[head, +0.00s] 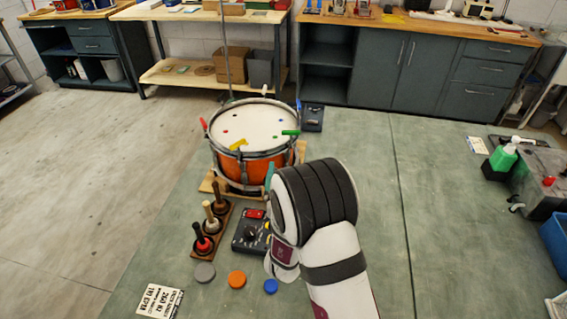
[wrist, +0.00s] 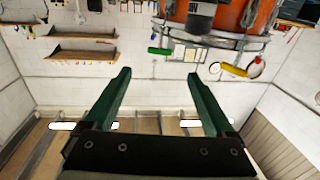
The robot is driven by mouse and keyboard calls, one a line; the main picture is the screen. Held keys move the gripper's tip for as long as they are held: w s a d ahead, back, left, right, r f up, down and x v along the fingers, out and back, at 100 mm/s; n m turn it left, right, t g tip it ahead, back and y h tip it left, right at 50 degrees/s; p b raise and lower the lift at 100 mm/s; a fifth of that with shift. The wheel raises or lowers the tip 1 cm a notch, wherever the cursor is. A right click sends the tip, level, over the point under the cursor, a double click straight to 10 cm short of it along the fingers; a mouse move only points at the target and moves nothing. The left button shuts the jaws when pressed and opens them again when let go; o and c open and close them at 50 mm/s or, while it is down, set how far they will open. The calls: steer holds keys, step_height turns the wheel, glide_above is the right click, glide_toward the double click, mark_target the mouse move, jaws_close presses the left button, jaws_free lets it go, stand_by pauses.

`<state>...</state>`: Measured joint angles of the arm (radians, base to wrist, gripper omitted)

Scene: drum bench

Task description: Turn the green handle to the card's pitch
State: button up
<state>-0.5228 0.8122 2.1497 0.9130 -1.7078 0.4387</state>
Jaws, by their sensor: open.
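The orange drum (head: 255,170) stands on a wooden base on the bench, with coloured handles around its rim. The green handle (head: 291,132) sticks out at the right of the rim. In the wrist view the green handle (wrist: 159,51) lies just beyond the fingertips, apart from them. My gripper (wrist: 158,75) is open and empty, its two teal fingers spread wide. In the head view my wrist hides most of it. The card (head: 158,300) lies at the lower left, its print upside down and too small to read surely.
A yellow handle (head: 238,144) and a red handle (head: 203,124) are on the rim too. A dark box with a knob (head: 251,233) sits beside my arm, left of it a rack of mallets (head: 212,226). Several coloured discs lie in front. The bench's right middle is clear.

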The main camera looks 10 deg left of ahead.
mark_target(288, 135)
steer(key=d+n+g+y, duration=0.1)
steer(key=d+n+y, duration=0.2)
steer(key=d+y, duration=0.1)
steer(key=shift+g+y, duration=0.3)
steer(key=shift+y, duration=0.1)
steer(key=x, duration=1.5)
steer(key=shift+w+f, duration=0.25)
steer(key=shift+w, duration=0.05)
steer(key=c, duration=1.2)
steer(key=shift+a+h, duration=0.15)
steer(key=shift+h, duration=0.15)
steer(key=shift+c, duration=0.2)
steer(key=shift+m+t+h, duration=0.7)
steer(key=shift+m+h, duration=0.6)
steer(key=shift+h, duration=0.5)
